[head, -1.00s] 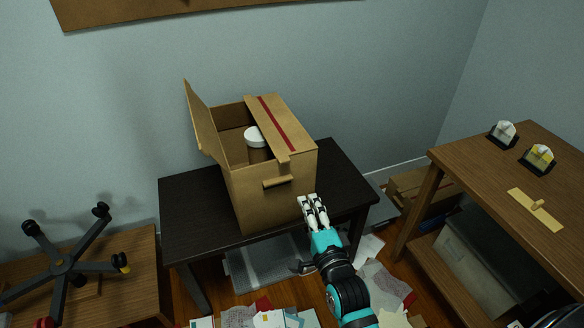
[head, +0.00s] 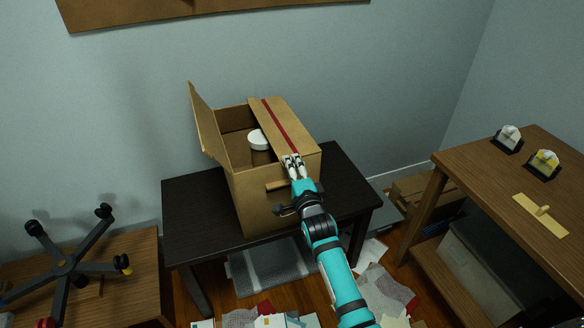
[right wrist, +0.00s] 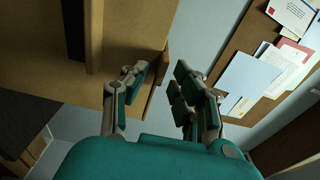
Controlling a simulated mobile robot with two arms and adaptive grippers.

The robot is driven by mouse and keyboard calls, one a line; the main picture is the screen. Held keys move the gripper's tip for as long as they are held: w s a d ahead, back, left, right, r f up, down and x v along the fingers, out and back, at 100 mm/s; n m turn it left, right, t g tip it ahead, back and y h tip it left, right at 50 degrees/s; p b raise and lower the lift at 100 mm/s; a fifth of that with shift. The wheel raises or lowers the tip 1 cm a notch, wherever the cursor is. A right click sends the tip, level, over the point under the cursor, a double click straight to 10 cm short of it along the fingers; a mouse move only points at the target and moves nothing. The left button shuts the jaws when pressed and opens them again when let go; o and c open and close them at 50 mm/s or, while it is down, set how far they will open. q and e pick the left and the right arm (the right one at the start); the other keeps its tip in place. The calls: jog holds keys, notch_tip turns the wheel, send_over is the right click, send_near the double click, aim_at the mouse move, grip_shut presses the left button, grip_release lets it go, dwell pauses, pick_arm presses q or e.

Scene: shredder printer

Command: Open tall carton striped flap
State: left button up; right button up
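The tall brown carton (head: 258,205) stands on a dark table. Its striped flap (head: 277,122), with a red stripe, lies over the right part of the top. The opposite flap (head: 203,125) stands up at the left. My right gripper (head: 293,166) is at the front edge of the striped flap, near the carton's front right corner. In the right wrist view its fingers (right wrist: 163,88) are spread apart, with a cardboard edge (right wrist: 160,72) reaching toward the gap. I cannot tell whether they touch it. My left gripper is not in view.
A white-lidded container (head: 258,141) is inside the carton. A peg handle (head: 277,184) sticks out of its front. The dark table (head: 190,215) is bare left of the carton. A wooden desk (head: 484,182) stands at the right; papers litter the floor.

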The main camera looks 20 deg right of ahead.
jog(key=shift+c, duration=0.3)
grip_shut()
dwell(0.3)
